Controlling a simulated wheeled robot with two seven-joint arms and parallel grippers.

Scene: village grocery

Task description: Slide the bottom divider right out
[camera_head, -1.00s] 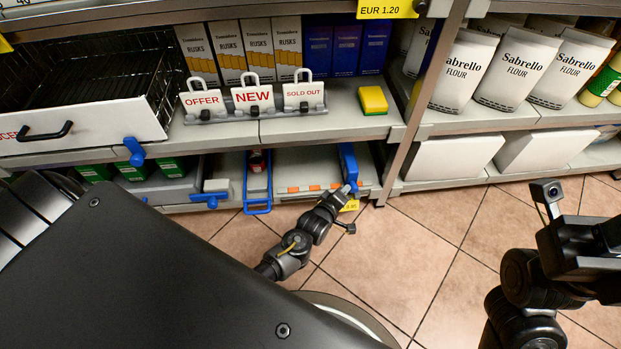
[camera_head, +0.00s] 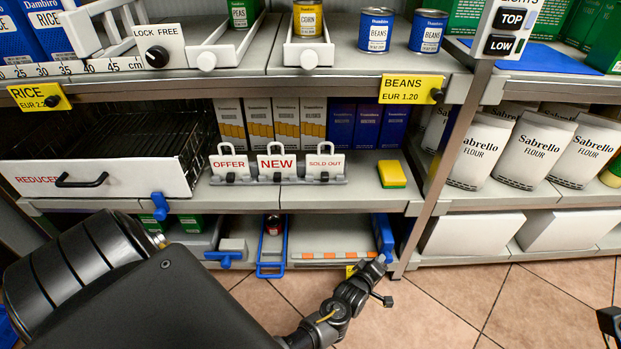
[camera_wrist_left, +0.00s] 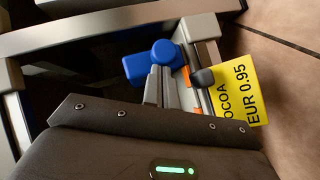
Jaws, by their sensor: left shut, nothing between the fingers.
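The blue divider (camera_head: 383,236) stands at the right end of the bottom shelf, beside the right upright. It also shows in the left wrist view as a blue piece with a round knob (camera_wrist_left: 152,62). My left gripper (camera_head: 377,264) is just in front of the divider's front end, low at the shelf edge. Its fingers (camera_wrist_left: 170,88) are shut with nothing between them, close to the blue piece; I cannot tell whether they touch it.
A blue wire frame (camera_head: 272,250) and another blue handle (camera_head: 225,259) sit on the bottom shelf to the left. A yellow price tag (camera_wrist_left: 240,92) hangs at the shelf edge beside the gripper. A sign rack (camera_head: 275,180) stands above. The tiled floor (camera_head: 450,300) is open at the right.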

